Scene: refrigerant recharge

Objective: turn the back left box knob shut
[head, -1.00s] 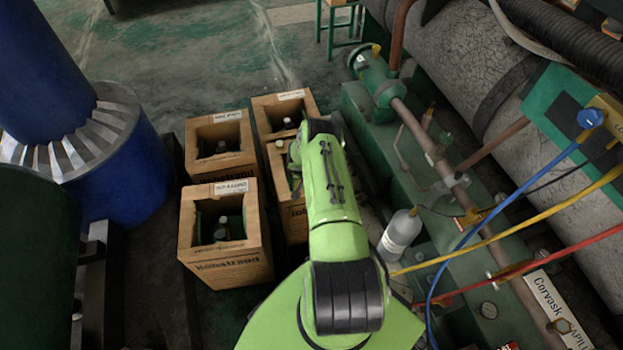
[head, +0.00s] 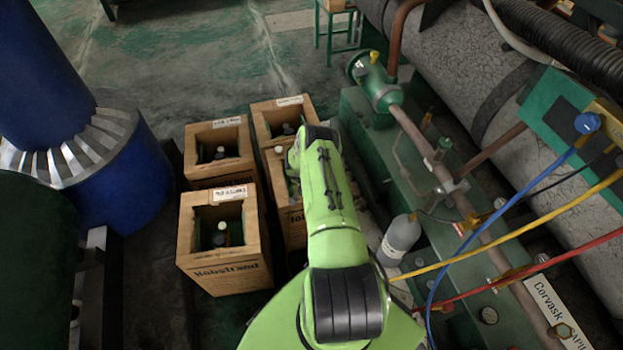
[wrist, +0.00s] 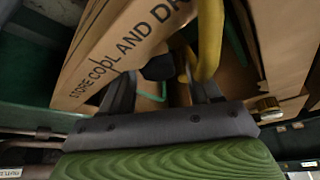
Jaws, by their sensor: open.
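The back left box (head: 219,175) is an open-topped cardboard box in the head view, with a pale knob (head: 220,152) on the dark bottle top inside. My arm reaches over the two right-hand boxes and hides part of them; my gripper's fingers are hidden there. In the wrist view my gripper (wrist: 160,88) is open, its two dark fingers apart. A dark rounded part (wrist: 158,68) shows between and beyond the fingers, and a yellow curved bar (wrist: 209,40) crosses in front of the right one. Nothing is visibly held.
The front left box (head: 225,268), back right box (head: 281,105) and front right box (head: 283,215) stand close by. A grey bottle (head: 399,240), hoses and green pipework lie right. A blue column (head: 115,180) stands left. Behind the boxes is clear floor.

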